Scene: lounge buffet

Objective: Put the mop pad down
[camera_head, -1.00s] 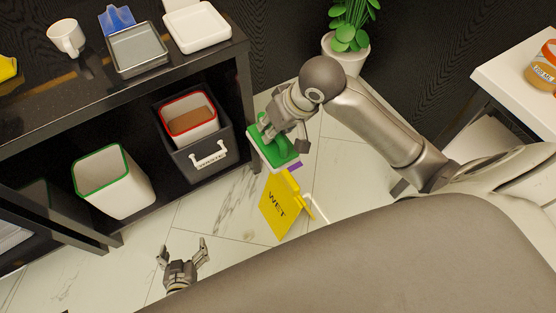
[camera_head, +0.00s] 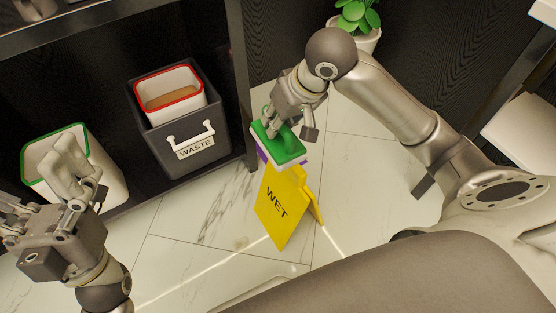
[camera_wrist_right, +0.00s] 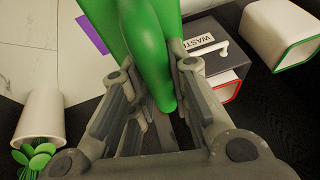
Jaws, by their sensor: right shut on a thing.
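The mop pad (camera_head: 278,146) is a block with a green top and a pale edge below it. My right gripper (camera_head: 282,126) is shut on its green grip, which fills the upper middle of the right wrist view (camera_wrist_right: 151,55). The contact between pad and floor is hidden. My left gripper (camera_head: 72,180) is in front of the green-rimmed bin, its finger gap unclear.
A dark WASTE crate (camera_head: 186,151) holds a red-rimmed bin (camera_head: 170,78) on the low shelf. The green-rimmed bin (camera_head: 107,183) stands left of it. A potted plant (camera_head: 358,28) is behind my right arm. Marble floor (camera_head: 190,215) is free left of the sign.

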